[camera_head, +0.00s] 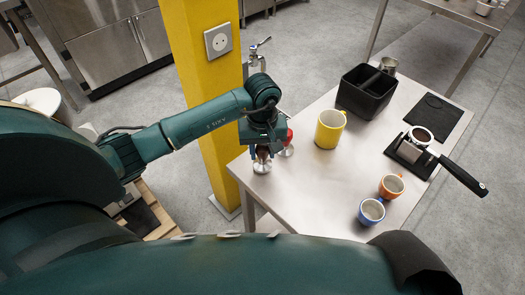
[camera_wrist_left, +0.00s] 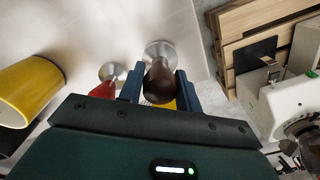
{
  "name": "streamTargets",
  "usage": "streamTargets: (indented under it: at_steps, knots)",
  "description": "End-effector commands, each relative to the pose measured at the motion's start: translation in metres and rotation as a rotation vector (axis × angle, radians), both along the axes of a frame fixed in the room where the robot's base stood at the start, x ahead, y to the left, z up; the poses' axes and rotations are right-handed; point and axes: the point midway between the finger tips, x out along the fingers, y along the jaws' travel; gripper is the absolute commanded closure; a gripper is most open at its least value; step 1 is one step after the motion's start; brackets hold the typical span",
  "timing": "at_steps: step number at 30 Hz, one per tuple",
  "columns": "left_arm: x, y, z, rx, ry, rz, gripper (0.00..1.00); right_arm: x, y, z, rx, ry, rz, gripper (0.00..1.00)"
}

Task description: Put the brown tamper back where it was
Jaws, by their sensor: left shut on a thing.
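The brown tamper (camera_head: 262,166) stands near the left corner of the steel table (camera_head: 306,190), its round metal base at or just above the top; I cannot tell if it touches. My left gripper (camera_head: 263,150) is shut on its brown handle from above. In the left wrist view the dark brown handle (camera_wrist_left: 160,84) sits between the two blue fingers (camera_wrist_left: 159,92), with the metal base beyond. A red tamper (camera_head: 288,139) stands close beside it and also shows in the left wrist view (camera_wrist_left: 104,88). My right gripper is not in view.
A yellow mug (camera_head: 330,129) stands behind the tampers. A black bin (camera_head: 366,98), a dark mat (camera_head: 434,115), a portafilter (camera_head: 421,137) on a holder, and orange (camera_head: 391,186) and blue (camera_head: 371,211) cups are farther right. A yellow pillar (camera_head: 205,95) rises beyond the table's left edge.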

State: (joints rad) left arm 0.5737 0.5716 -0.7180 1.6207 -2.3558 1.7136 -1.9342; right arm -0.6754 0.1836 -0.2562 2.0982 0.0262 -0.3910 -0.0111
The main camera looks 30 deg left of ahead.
Motion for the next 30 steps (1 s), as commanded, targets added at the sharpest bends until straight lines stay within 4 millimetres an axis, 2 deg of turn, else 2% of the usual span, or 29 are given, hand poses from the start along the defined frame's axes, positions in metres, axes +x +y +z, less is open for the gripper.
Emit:
streamTargets:
  at_steps: [3, 13, 14, 15, 21, 30]
  knots:
    - [0.0001, -0.0003, -0.0095, 0.000, -0.001, -0.001, 0.98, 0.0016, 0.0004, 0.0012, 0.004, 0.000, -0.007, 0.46]
    - [0.0006, 0.0004, -0.0143, 0.000, -0.002, -0.001, 0.98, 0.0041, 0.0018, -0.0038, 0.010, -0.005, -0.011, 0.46]
    - [0.0000, 0.0003, -0.0130, 0.001, -0.001, 0.000, 0.64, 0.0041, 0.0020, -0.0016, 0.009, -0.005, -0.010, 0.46]
    - [-0.0001, 0.0003, -0.0127, 0.001, -0.001, 0.000, 0.60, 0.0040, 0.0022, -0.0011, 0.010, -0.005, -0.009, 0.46]
    - [-0.0002, 0.0001, -0.0127, 0.001, -0.001, -0.001, 0.44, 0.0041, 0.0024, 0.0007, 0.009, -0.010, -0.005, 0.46]
    - [-0.0003, -0.0002, -0.0090, 0.000, 0.000, -0.001, 0.44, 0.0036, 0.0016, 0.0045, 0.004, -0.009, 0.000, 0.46]
